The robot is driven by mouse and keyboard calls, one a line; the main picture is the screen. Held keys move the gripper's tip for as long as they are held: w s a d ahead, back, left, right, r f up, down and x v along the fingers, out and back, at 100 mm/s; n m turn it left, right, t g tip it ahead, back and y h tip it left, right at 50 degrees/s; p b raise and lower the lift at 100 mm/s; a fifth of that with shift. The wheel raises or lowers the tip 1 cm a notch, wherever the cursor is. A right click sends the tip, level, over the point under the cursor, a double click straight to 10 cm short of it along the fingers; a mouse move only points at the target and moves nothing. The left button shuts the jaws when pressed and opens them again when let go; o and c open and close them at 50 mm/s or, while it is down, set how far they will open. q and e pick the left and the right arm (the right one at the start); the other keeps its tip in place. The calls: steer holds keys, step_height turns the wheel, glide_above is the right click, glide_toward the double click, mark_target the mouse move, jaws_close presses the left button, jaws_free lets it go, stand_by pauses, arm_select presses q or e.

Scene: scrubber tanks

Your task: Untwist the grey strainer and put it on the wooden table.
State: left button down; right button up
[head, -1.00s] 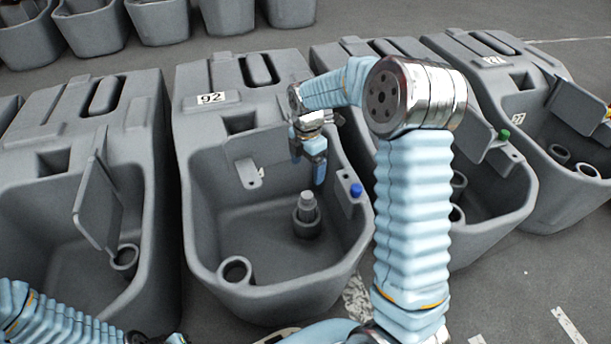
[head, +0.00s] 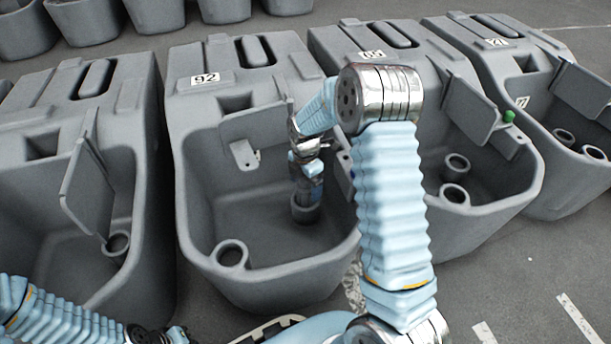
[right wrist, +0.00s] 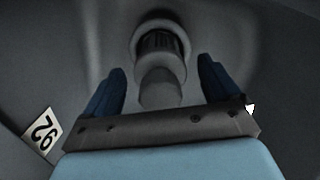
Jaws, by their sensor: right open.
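The grey strainer (right wrist: 160,88) stands in a round socket (head: 305,213) on the floor of the tank marked 92 (head: 205,250). In the head view my right gripper (head: 309,192) is over the strainer and hides most of it. In the right wrist view the open dark blue fingers (right wrist: 160,68) are on either side of the strainer, with gaps on both sides. Its stepped top points towards the gripper's palm. My left arm shows at the lower left of the head view, but its fingers are out of the picture. No wooden table shows.
An empty round socket (head: 231,254) is at the tank's front left. A raised flap (head: 252,122) stands at the tank's back. Similar grey tanks stand close on both sides, one with a green knob (head: 509,116). Tank walls surround my right gripper.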

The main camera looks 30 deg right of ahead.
steer(key=shift+f, duration=0.25)
steer(key=c, duration=1.3)
steer(key=shift+o, duration=0.3)
steer(key=shift+n, duration=1.5)
steer(key=shift+p, duration=0.3)
steer(key=shift+r+n+p, duration=0.15)
steer(key=shift+n+p, duration=0.2)
steer(key=shift+n, duration=1.15)
